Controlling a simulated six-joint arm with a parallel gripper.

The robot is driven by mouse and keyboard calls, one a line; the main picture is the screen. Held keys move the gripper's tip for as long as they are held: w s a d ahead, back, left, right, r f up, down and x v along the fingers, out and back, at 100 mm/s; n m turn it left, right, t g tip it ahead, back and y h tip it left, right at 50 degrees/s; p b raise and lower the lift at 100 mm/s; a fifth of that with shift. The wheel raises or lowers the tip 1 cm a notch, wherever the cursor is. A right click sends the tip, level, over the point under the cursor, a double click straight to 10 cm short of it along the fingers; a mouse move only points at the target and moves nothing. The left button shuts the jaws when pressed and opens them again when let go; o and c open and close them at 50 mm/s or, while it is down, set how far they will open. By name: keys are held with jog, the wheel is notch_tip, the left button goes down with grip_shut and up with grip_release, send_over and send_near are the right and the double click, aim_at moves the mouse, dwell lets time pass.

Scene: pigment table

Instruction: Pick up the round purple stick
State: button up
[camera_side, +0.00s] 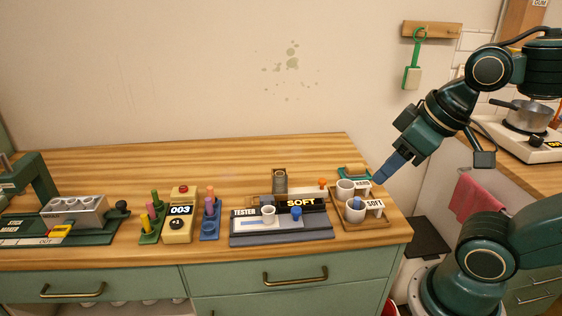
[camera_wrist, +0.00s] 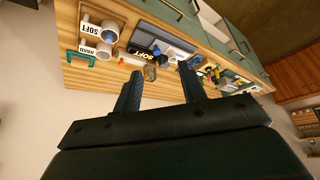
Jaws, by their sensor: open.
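A small purple stick (camera_side: 209,206) stands upright in the blue rack (camera_side: 210,230) in the side view, close to a salmon-pink stick (camera_side: 211,192). At this size I cannot tell whether it is round. My gripper (camera_side: 381,178) is raised above the right end of the table, well to the right of the blue rack. Its blue fingers point down to the left. In the wrist view my gripper (camera_wrist: 158,76) has its two fingers apart with nothing between them. I cannot make out the purple stick in the wrist view.
A green rack (camera_side: 150,238) with several sticks stands left of a counter box (camera_side: 181,222) marked 003. The grey tester board (camera_side: 285,239) and a wooden tray (camera_side: 386,226) with white cups lie between my gripper and the racks. The back of the table is mostly bare.

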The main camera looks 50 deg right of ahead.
jog(key=shift+w+r, duration=0.1)
jog(key=w+a+r+m+g+y, duration=0.1)
jog(key=w+r+m, duration=0.15)
jog(key=w, duration=0.25)
jog(key=w+a+r+m, duration=0.2)
jog(key=w+r, duration=0.1)
jog(key=w, duration=0.2)
jog(key=m+g, duration=0.5)
jog(key=m, duration=0.8)
send_over(208, 199)
jog(key=d, duration=0.2)
notch_tip(208, 199, down, 14)
jog(key=shift+w+y, duration=0.15)
jog(key=shift+y, duration=0.25)
jog(key=shift+f, duration=0.15)
jog(key=shift+a+f, duration=0.2)
jog(key=shift+f, duration=1.2)
jog(key=shift+a+f, duration=0.2)
jog(key=shift+f, duration=1.15)
jog(key=shift+a+f, duration=0.2)
jog(key=shift+f, duration=1.2)
